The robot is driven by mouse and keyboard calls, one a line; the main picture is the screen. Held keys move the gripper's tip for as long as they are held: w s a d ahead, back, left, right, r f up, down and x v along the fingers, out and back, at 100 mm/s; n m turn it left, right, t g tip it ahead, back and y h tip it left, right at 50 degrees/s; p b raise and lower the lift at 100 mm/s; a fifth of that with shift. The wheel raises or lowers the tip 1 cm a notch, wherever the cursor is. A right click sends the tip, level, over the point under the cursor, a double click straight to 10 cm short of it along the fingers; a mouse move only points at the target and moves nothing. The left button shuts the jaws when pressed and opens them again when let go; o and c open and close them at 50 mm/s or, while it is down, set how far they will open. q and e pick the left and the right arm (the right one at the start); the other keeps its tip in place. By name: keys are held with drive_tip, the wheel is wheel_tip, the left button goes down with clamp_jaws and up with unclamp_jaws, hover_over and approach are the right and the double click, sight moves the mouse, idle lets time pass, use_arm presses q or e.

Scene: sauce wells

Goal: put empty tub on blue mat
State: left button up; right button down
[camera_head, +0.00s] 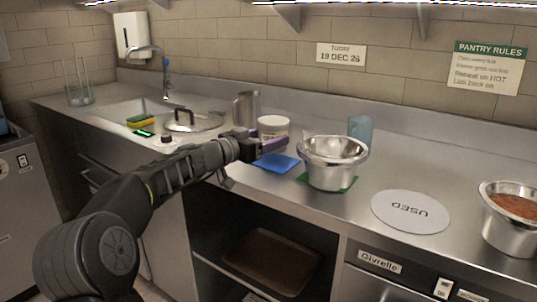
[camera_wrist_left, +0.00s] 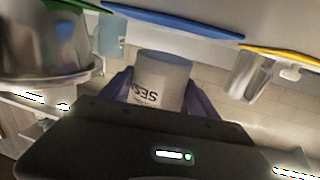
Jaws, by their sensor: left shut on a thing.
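My left gripper (camera_head: 270,144) comes in from the left over the counter. Its purple fingers are shut on a white tub (camera_head: 273,126). In the left wrist view the tub (camera_wrist_left: 160,82) sits between the fingers, with dark letters partly showing on its side. The blue mat (camera_head: 277,163) lies on the counter below and in front of the tub, its surface bare. The mat also shows in the left wrist view (camera_wrist_left: 170,22), with a gap between it and the tub. The tub's inside is hidden. My right gripper is out of view.
A steel bowl (camera_head: 334,160) stands on a green mat (camera_head: 350,182) close to the right of the blue mat. A bluish cup (camera_head: 360,128) stands behind it. A steel pitcher (camera_head: 245,108) stands at the left. A white "USED" disc (camera_head: 410,212) and a bowl of red sauce (camera_head: 512,222) are further right.

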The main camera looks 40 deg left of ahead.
use_arm(q)
drive_tip(key=shift+f+b, duration=0.35)
drive_tip(key=shift+f, duration=1.45)
drive_tip(key=shift+f, duration=0.1)
drive_tip(key=o, duration=1.9)
drive_tip(key=shift+c, duration=0.2)
drive_tip(key=shift+s, duration=0.2)
drive_tip(key=s, duration=0.4)
drive_tip(key=s+a+b, duration=0.1)
drive_tip(key=s, duration=0.6)
drive_tip(key=shift+s+a+r+b, duration=0.25)
drive_tip(key=shift+s+r+b, duration=0.05)
drive_tip(key=shift+r+b, duration=0.1)
drive_tip(key=shift+f, duration=0.1)
